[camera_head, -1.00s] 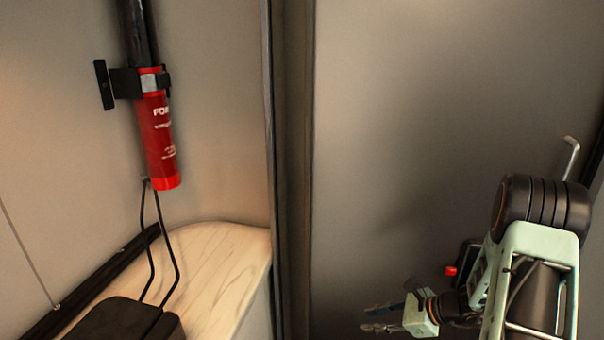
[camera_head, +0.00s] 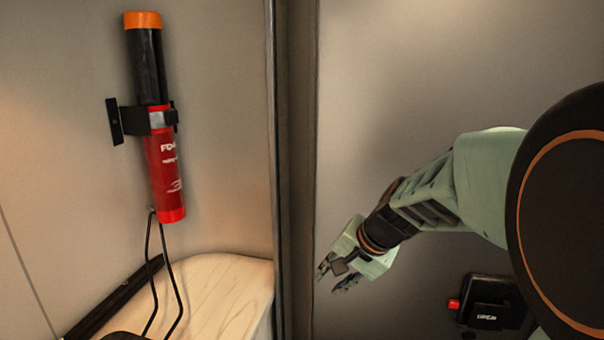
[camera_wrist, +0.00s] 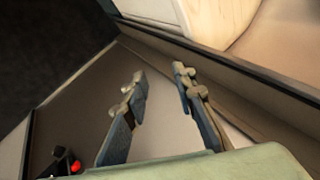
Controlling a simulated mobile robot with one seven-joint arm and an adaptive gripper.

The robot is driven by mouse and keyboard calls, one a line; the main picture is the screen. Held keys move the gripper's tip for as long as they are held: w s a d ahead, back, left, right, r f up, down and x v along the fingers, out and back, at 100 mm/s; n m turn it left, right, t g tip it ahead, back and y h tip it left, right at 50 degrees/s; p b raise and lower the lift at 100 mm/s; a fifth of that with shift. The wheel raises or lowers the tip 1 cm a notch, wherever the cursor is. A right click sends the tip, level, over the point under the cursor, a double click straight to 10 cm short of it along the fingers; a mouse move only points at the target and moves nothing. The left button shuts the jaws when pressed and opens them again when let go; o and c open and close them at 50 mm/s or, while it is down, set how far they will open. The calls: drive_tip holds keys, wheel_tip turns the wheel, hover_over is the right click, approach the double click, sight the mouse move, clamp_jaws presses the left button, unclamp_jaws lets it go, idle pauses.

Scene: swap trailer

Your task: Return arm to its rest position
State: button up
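My arm reaches in from the right in the head view, its big joint close to the camera. My gripper (camera_head: 335,278) points down and left in front of the grey wall panel, to the right of the dark vertical frame. In the wrist view my gripper (camera_wrist: 160,95) shows two fingers spread apart with nothing between them. It is open and touches nothing that I can see.
A red fire extinguisher (camera_head: 163,170) hangs in a black bracket on the left wall. A pale wooden counter (camera_head: 225,295) lies below it. A dark vertical frame (camera_head: 296,170) stands left of my gripper. A black latch box with a red button (camera_head: 490,303) sits on the panel at lower right.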

drive_tip(key=s+d+f+n+h+b, duration=0.1)
drive_tip(key=s+d+n+h+b, duration=0.2)
drive_tip(key=s, duration=0.8)
drive_tip(key=s+d+n+h+b, duration=0.1)
drive_tip(key=s+d+n+b, duration=0.2)
drive_tip(key=s+d, duration=0.55)
drive_tip(key=s+a+r+p, duration=0.1)
drive_tip(key=r+p, duration=1.5)
drive_tip(key=a+r+p, duration=0.2)
drive_tip(key=r+p, duration=1.4)
drive_tip(key=p, duration=0.1)
drive_tip(key=shift+s+a+t, duration=0.15)
drive_tip(key=shift+s+t, duration=0.15)
drive_tip(key=shift+s, duration=0.1)
